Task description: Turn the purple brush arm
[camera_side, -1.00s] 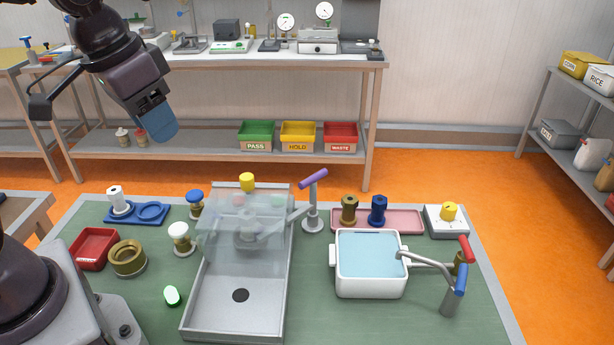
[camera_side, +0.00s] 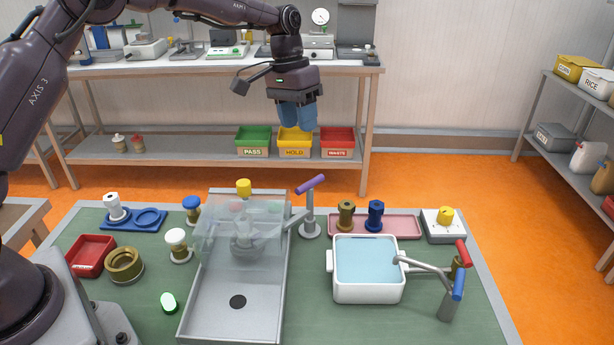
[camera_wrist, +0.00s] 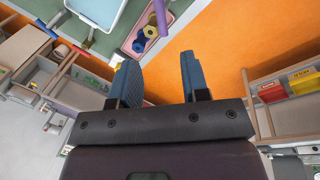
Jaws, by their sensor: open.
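The purple brush arm (camera_side: 311,184) is a short purple bar on a grey post (camera_side: 310,222). It stands between the grey tray and the pink tray, tilted up to the right. A grey rod runs from the post towards the clear cover (camera_side: 240,225). In the wrist view a purple bar (camera_wrist: 161,17) shows at the top. My gripper (camera_side: 298,117) has blue fingers and hangs in the air above and behind the purple arm, pointing down. In the wrist view its fingers (camera_wrist: 160,80) are apart with nothing between them.
A pink tray (camera_side: 412,226) with a brown and a blue fitting stands right of the purple arm. A white water basin (camera_side: 368,298) with red and blue levers is in front. A yellow knob (camera_side: 244,187) tops the cover's rear. The air around my gripper is free.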

